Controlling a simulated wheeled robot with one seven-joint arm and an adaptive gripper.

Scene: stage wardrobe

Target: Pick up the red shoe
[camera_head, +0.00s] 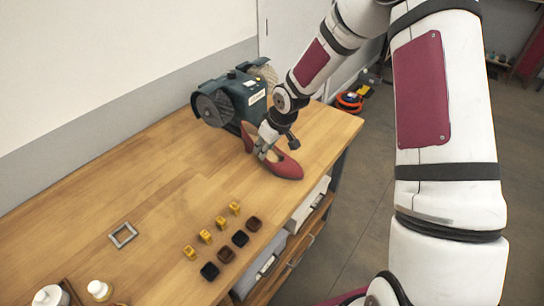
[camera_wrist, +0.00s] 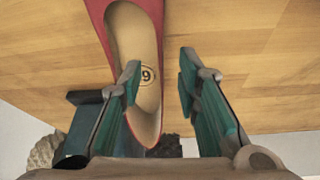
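The red shoe (camera_head: 286,167) stands on the wooden workbench (camera_head: 150,190) near its right edge, toe pointing to the lower right. My gripper (camera_head: 265,150) is at the shoe's opening. In the wrist view the shoe (camera_wrist: 98,12) shows its tan insole with a round mark, its heel end toward my wrist. My gripper (camera_wrist: 160,78) is open there. The left finger overlaps the insole and the right finger is outside the shoe, so the right side wall lies between them. I cannot tell whether either finger touches the shoe.
A bench grinder (camera_head: 235,96) stands close behind the shoe. Several yellow blocks (camera_head: 205,237) and dark square pieces (camera_head: 226,255) lie toward the front, with a metal frame (camera_head: 123,235) to their left. A white bottle (camera_head: 99,290) is at the lower left. The bench middle is clear.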

